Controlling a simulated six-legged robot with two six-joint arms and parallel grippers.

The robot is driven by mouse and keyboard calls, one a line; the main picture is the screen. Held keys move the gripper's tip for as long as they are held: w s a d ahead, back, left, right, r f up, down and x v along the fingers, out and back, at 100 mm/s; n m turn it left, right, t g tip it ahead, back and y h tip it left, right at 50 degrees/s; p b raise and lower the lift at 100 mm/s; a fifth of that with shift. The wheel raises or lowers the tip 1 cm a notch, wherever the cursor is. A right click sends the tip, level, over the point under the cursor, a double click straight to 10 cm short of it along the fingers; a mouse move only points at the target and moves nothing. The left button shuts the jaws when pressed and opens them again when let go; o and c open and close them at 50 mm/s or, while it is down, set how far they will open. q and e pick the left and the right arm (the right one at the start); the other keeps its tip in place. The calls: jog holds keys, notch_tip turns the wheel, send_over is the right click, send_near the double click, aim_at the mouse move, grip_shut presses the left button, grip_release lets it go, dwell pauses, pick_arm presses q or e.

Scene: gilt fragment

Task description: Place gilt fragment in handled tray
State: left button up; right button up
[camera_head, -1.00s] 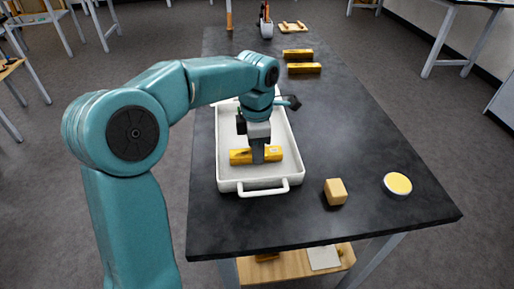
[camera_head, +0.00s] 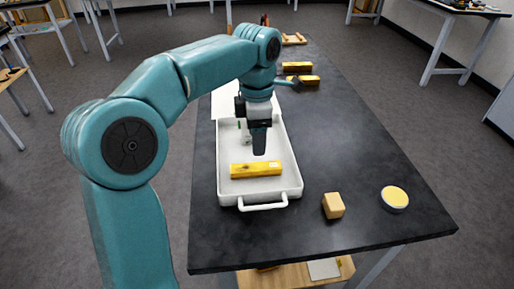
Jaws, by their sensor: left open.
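The gilt fragment (camera_head: 255,170), a yellow-gold bar, lies flat inside the white handled tray (camera_head: 291,188), across its near half. The tray sits on the dark table, with a handle on its near side. My left gripper (camera_head: 259,153) hangs above the tray, pointing down, a little beyond the bar and clear of it. It is open and holds nothing. One finger hides much of the other. My right gripper is not in view.
Right of the tray are a tan block (camera_head: 333,206) and a round tin with a yellow top (camera_head: 395,198). Two more gold bars (camera_head: 297,67) lie farther back, beyond my arm. A white sheet (camera_head: 226,101) lies behind the tray. The table's right middle is clear.

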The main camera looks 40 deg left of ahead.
pick_arm(q)
jog(key=shift+r, duration=1.5)
jog(key=shift+s, duration=0.1)
